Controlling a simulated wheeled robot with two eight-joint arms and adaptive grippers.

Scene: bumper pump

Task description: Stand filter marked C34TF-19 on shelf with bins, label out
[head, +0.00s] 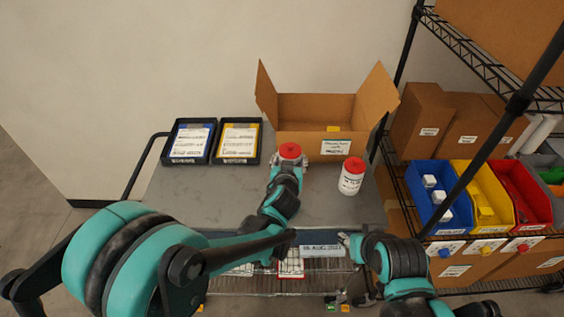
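A white filter with a red cap (351,177) stands upright on the grey cart top, right of centre; the print on its label is too small to read. My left gripper (289,161) is at a second red-capped filter (290,150), in front of the carton. Its fingers sit on both sides just below the cap and look closed on it; the body and label are hidden. My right gripper (346,241) is low at the cart's front edge, away from both filters, and its opening is unclear. The shelf with bins (482,258) is at the right, holding blue, yellow and red bins.
An open carton (336,147) stands at the cart's back, a yellow item inside. Two black trays with papers (188,141) (237,141) lie at back left. Brown boxes (422,120) stand behind the bins. A black shelf post (490,140) crosses in front. The cart's left middle is clear.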

